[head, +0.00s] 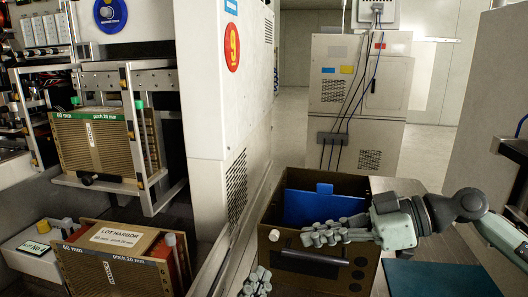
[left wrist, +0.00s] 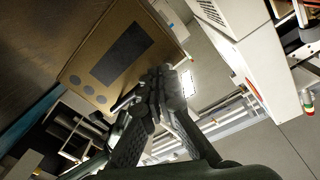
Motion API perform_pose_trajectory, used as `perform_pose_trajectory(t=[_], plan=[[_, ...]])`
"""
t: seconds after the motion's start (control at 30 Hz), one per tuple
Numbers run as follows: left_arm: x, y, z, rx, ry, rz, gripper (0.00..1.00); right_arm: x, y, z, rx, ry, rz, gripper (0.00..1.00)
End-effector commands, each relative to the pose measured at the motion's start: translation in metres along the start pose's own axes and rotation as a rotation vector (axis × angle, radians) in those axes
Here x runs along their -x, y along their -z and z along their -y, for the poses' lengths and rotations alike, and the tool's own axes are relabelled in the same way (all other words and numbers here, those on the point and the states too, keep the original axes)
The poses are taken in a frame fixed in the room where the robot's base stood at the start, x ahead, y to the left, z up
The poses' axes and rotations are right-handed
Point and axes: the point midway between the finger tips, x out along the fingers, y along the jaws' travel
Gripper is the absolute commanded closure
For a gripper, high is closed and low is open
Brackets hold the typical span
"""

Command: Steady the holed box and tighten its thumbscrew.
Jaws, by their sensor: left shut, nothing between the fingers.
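The holed box (head: 358,246) is an open-topped brown box in the lower middle of the head view, with a dark slot and round dark spots on its front. Its front also shows in the left wrist view (left wrist: 103,65). A small white knob (head: 275,236), which may be the thumbscrew, sits at its upper left front corner. My left gripper (head: 257,280) is shut and empty, low in front of the box's left side; its fingertips (left wrist: 158,88) appear in front of the box face in its wrist view. My right gripper (head: 312,238) reaches over the front rim; its grip is unclear.
A blue panel (head: 308,207) stands inside the box. A teal mat (head: 440,279) lies to its right. At left are a box labelled Lot Harbor (head: 110,262) and a rack holding another brown box (head: 90,145). A white cabinet (head: 222,110) rises just left of the holed box.

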Motion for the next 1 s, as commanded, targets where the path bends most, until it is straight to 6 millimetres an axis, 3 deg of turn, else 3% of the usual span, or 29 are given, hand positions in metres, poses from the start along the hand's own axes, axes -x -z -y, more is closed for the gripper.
perform_pose_trajectory(t=[0.6, 1.0], plan=[[-0.063, -0.001, 0.0, -0.002, 0.001, 0.002, 1.0, 0.0, 0.0, 0.0, 0.0, -0.001, 0.0, 1.0], [-0.068, -0.001, 0.0, -0.001, 0.0, 0.003, 1.0, 0.0, 0.0, 0.0, 0.0, -0.001, 0.0, 1.0]])
